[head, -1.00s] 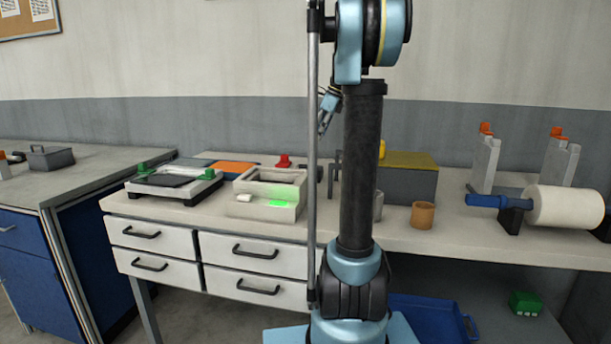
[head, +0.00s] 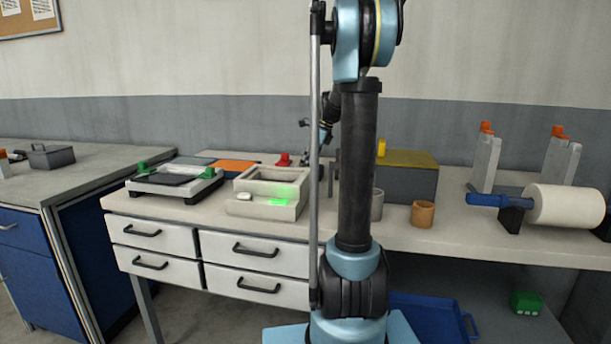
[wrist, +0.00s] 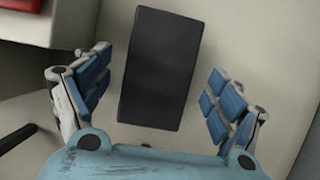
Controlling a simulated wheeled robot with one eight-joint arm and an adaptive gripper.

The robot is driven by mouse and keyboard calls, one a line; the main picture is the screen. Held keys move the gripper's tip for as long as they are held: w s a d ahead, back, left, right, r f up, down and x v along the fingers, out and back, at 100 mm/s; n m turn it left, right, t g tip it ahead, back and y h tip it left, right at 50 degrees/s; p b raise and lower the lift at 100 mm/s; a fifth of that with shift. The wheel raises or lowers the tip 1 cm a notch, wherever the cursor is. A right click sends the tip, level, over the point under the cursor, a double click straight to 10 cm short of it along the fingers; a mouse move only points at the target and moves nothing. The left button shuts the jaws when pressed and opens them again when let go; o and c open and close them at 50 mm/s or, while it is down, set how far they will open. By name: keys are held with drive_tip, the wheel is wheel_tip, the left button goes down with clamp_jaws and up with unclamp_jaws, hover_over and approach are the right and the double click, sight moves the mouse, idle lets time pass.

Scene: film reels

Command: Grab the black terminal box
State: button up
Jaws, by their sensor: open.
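The black terminal box (wrist: 160,68) is a dark, flat-faced rectangular block, slightly tilted in the wrist view, on a pale surface. My gripper (wrist: 157,85) has its two blue-padded fingers spread apart, one on each side of the box's lower part in the picture. Gaps of pale surface show between the box and both fingers. The height of the fingers above the box is hard to tell. In the head view my gripper (head: 325,137) is low over the bench, partly behind my arm, and the box cannot be made out there.
A pale tray-like unit with a green light (head: 268,193) stands left of my arm on the workbench (head: 460,232). A grey box with a yellow top (head: 408,182), a brown cup (head: 423,214) and a white roll (head: 563,206) stand to the right. The bench front is fairly clear.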

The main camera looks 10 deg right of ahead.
drive_tip(key=shift+x, duration=1.25)
drive_tip(key=c, duration=1.7)
drive_tip(key=shift+o, duration=0.2)
drive_tip(key=shift+r, duration=0.15)
